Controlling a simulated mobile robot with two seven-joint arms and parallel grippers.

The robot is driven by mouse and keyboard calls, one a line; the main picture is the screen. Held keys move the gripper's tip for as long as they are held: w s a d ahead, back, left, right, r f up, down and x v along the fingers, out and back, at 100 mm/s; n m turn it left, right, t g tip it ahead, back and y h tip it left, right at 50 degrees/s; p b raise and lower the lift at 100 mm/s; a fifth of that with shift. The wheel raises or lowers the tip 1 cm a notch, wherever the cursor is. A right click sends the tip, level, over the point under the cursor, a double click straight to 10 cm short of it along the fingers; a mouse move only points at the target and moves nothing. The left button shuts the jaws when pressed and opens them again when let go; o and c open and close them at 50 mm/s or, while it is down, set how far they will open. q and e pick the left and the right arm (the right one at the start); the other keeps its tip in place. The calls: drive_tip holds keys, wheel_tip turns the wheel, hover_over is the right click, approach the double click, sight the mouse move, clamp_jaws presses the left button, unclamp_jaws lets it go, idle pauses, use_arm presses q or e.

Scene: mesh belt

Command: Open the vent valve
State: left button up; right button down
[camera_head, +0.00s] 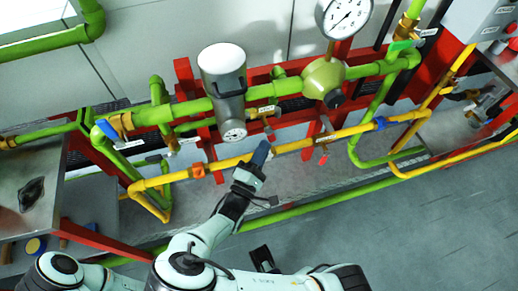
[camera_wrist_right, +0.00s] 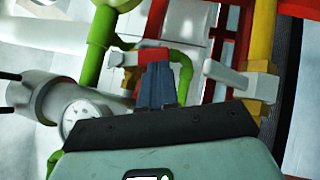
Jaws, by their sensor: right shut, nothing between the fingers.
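I cannot read the valve tags, so I cannot tell which valve is the vent valve. My right gripper (camera_head: 262,152) is shut and empty, its blue fingertips just below a small red-handled valve (camera_head: 269,130) under the green pipe. In the right wrist view the shut fingers (camera_wrist_right: 157,84) point at a red part (camera_wrist_right: 140,58), partly hidden behind them. A grey lever (camera_wrist_right: 224,75) stands on the yellow pipe to their right. I see no clear contact. A dark part of mine (camera_head: 263,258) low in the head view may be the left gripper; its jaws are unclear.
A grey cylinder with a small gauge (camera_head: 228,92) stands close left of my right gripper. A large gauge (camera_head: 344,16) is above right. Other valves have a blue handle (camera_head: 106,129), an orange handle (camera_head: 198,171) and a red handle (camera_head: 323,159). Yellow pipe (camera_head: 300,142) runs close beside the fingers.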

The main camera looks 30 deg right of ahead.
drive_tip(key=n+t, duration=0.1)
drive_tip(key=d+n+t+p, duration=0.1)
drive_tip(key=n, duration=0.1)
drive_tip(key=d+n+t, duration=0.1)
drive_tip(key=shift+s+d+f+h, duration=0.1)
drive_tip(key=shift+s+h, duration=0.15)
drive_tip(key=shift+h, duration=0.15)
drive_tip(key=d+r+n+t+y+p, duration=0.2)
drive_tip(key=d+n+t+p, duration=0.2)
drive_tip(key=n+t+p, duration=0.25)
drive_tip(key=b+v, duration=0.2)
drive_tip(key=v, duration=1.2)
drive_tip(key=shift+s+a+r+n+g+b, duration=0.15)
drive_tip(key=shift+s+r+n+g+b, duration=0.1)
drive_tip(key=shift+s+n+g+b, duration=0.15)
